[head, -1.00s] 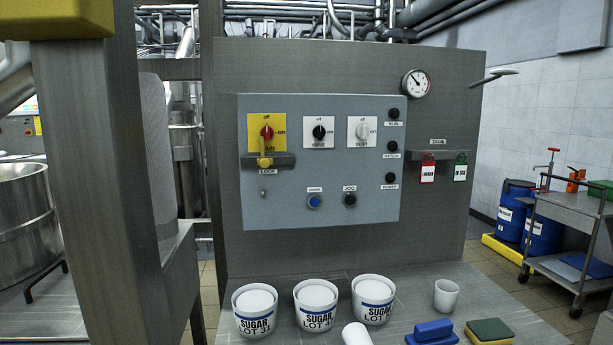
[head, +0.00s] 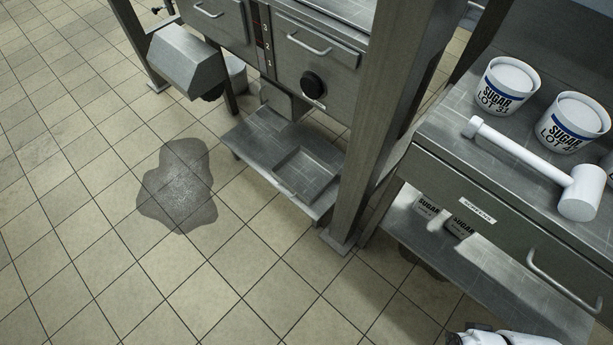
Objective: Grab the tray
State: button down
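A shallow square metal tray (head: 307,173) sits on a low steel shelf (head: 250,143) at the middle of the head view, close to the floor. It looks empty and lies near the shelf's right end, beside a steel post. Its grey is close to that of the shelf. My gripper is not in view. A white rounded part at the bottom right edge looks like a piece of my arm, cut off by the frame.
A steel post (head: 375,130) rises right of the tray. A drawer counter (head: 500,200) at right bears sugar tubs (head: 507,85) and a white mallet (head: 520,150). A dark wet patch (head: 180,187) lies on the tiled floor at left; the floor in front is otherwise open.

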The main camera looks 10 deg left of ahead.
aim_at(306, 175)
jog(key=i+j+u, duration=0.25)
jog(key=i+j, duration=0.2)
jog(key=i+j+u, duration=0.2)
jog(key=i+j, duration=0.15)
jog(key=i+j+u, duration=0.25)
jog(key=i, duration=0.35)
